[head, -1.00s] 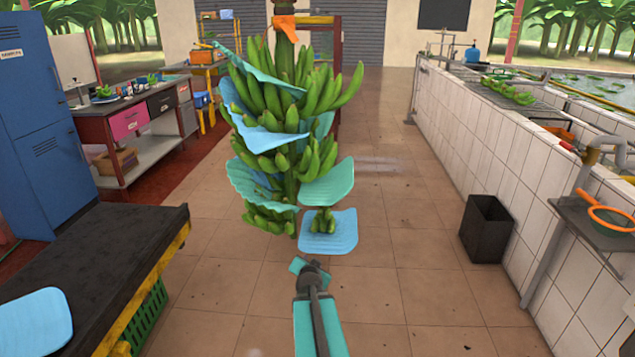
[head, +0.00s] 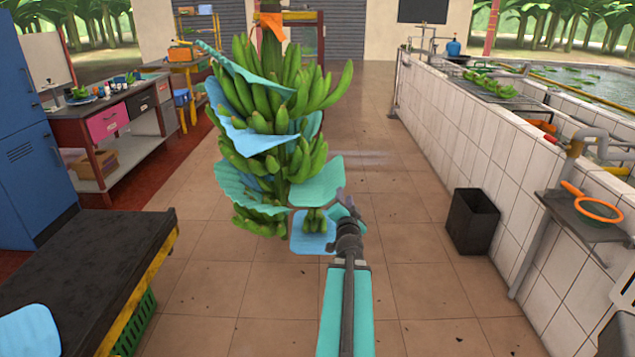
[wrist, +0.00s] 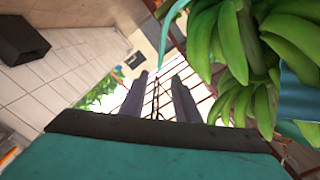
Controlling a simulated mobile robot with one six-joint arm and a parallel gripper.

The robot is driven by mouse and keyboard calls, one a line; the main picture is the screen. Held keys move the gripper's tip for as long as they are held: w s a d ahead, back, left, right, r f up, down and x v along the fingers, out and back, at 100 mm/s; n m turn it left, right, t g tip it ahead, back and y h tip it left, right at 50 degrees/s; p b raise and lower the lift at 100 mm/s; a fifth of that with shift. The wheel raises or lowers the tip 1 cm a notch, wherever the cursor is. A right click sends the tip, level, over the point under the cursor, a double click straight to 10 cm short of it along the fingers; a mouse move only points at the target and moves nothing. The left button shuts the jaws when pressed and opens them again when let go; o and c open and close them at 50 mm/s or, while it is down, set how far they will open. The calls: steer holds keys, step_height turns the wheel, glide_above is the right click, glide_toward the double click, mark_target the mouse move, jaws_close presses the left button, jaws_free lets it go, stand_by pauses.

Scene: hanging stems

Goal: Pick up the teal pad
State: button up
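The teal pad (head: 316,182) is a thin curved sheet sticking out from the lower right of the hanging banana bunch (head: 275,95). My gripper (head: 341,198) is at the pad's right edge in the head view; whether it touches the pad cannot be told. In the wrist view the two dark fingers (wrist: 158,92) stand apart with only background between them. A thin teal edge (wrist: 171,28), likely the pad's, shows above the fingertips beside green bananas (wrist: 232,45).
Several blue pads (head: 262,138) sit between the banana layers, and another blue pad (head: 306,236) lies low under a small cluster. A black bin (head: 473,222) and tiled tank wall (head: 500,160) stand right. A dark padded table (head: 90,262) is left.

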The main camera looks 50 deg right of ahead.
steer(key=shift+w, duration=0.15)
glide_toward(342, 177)
steer(key=shift+f+x, duration=0.1)
steer(key=shift+x, duration=1.1)
steer(key=shift+f+x, duration=0.15)
steer(key=shift+x, duration=1.05)
steer(key=shift+w+d, duration=0.1)
steer(key=shift+x, duration=2.5)
steer(key=shift+f, duration=0.1)
steer(key=shift+c, duration=0.2)
jaws_close()
